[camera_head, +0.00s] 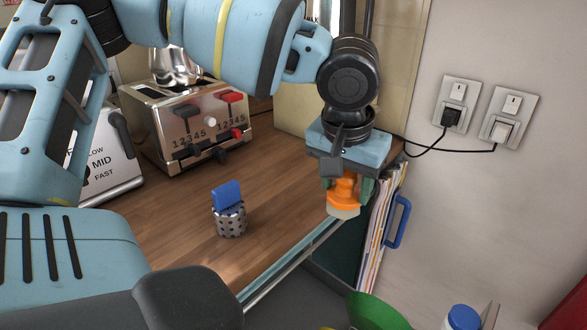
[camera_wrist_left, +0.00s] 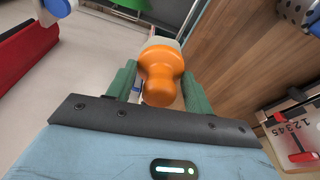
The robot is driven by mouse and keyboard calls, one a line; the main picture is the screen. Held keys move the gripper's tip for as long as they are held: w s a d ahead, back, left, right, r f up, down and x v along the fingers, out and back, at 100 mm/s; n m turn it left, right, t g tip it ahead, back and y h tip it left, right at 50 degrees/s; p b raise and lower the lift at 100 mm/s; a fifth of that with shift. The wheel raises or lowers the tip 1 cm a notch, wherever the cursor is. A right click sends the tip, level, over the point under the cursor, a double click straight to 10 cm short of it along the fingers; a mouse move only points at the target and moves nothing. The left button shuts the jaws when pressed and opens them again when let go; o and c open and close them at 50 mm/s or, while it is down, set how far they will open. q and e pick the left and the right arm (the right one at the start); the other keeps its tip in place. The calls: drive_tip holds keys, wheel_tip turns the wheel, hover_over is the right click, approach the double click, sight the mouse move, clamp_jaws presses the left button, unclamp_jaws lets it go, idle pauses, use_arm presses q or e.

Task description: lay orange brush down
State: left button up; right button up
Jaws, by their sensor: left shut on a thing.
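The orange brush (camera_head: 344,190) has an orange knob-like handle and a pale head pointing down. My left gripper (camera_head: 347,187) is shut on the handle, holding the brush upright at the right front edge of the wooden counter (camera_head: 275,190). I cannot tell whether the pale head touches anything. In the left wrist view the brush (camera_wrist_left: 160,75) sits between the two green fingers of my gripper (camera_wrist_left: 160,90), and its head is mostly hidden behind the handle. My right gripper is not in view.
Files with a blue handle (camera_head: 399,222) hang right of the counter. A green bowl (camera_head: 375,312) and blue-capped bottle (camera_head: 463,318) are below. The mid-counter is clear.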

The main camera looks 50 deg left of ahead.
use_arm(q)
drive_tip(key=shift+w+a, duration=0.1)
drive_tip(key=shift+a, duration=0.1)
drive_tip(key=w+a, duration=0.1)
drive_tip(key=a, duration=0.3)
drive_tip(key=w+a+f+p, duration=0.1)
drive_tip(key=a, duration=0.4)
drive_tip(key=w+a+p, duration=0.1)
drive_tip(key=a, duration=0.4)
drive_tip(key=shift+w+a+f, duration=0.1)
drive_tip(key=shift+w+f, duration=0.1)
drive_tip(key=shift+w, duration=0.05)
drive_tip(key=f, duration=0.1)
drive_tip(key=a+f, duration=0.1)
drive_tip(key=shift+f, duration=0.4)
drive_tip(key=shift+w+f, duration=0.1)
drive_tip(key=shift+f, duration=0.3)
drive_tip(key=shift+d, duration=0.1)
